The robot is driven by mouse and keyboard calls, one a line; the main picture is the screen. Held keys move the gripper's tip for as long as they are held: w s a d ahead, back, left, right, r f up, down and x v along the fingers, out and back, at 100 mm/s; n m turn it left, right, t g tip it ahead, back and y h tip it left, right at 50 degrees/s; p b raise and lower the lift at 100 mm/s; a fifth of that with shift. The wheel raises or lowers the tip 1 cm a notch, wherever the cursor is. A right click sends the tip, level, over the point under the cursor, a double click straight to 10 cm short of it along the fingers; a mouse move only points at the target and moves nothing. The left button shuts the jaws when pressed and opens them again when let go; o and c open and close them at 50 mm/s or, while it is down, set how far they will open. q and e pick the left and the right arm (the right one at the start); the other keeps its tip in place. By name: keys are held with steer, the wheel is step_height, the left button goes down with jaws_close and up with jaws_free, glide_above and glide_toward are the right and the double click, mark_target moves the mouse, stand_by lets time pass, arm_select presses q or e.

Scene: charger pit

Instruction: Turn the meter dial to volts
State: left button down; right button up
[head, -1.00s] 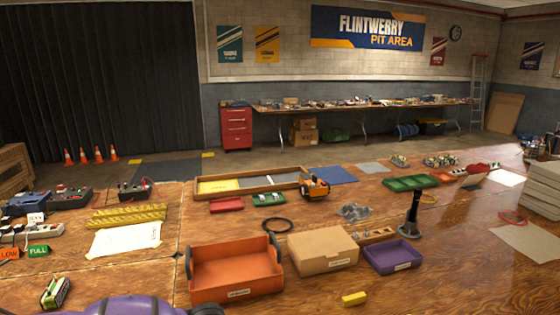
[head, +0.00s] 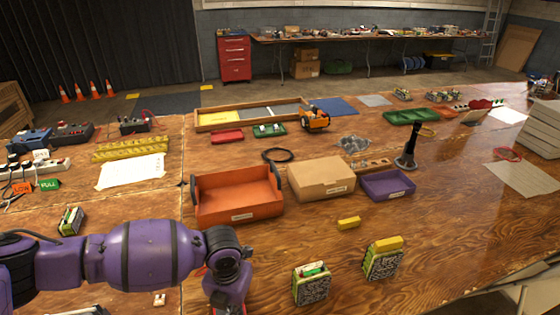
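I cannot make out a meter dial for certain. A small dark box (head: 134,125) with red and black on top and a red lead beside it stands at the back of the left part of the table; it is too small to tell whether it is the meter. My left arm crosses the lower left of the head view, purple and bent down at the bottom edge. Its gripper is below the picture, so its fingers are hidden. My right arm and gripper do not show.
An orange bin (head: 238,194), a cardboard box (head: 321,178) and a purple bin (head: 387,185) stand mid-table. Two battery packs (head: 311,284) (head: 382,258) and a yellow block (head: 349,223) lie in front. Chargers (head: 73,132) stand at left. Bare wood lies at the front right.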

arm_select(q)
steer(key=shift+s+d+f, duration=0.1)
steer(key=shift+s+d, duration=0.05)
steer(key=shift+s, duration=0.25)
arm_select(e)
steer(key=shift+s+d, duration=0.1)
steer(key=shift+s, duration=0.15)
arm_select(q)
steer(key=shift+w, duration=0.15)
steer(key=shift+w+d, duration=0.3)
step_height(320, 180, up, 6)
steer(key=shift+w+f+p, duration=0.1)
steer(key=shift+w+p, duration=0.05)
steer(key=shift+p, duration=0.9)
steer(key=shift+r, duration=0.4)
steer(key=shift+f, duration=0.1)
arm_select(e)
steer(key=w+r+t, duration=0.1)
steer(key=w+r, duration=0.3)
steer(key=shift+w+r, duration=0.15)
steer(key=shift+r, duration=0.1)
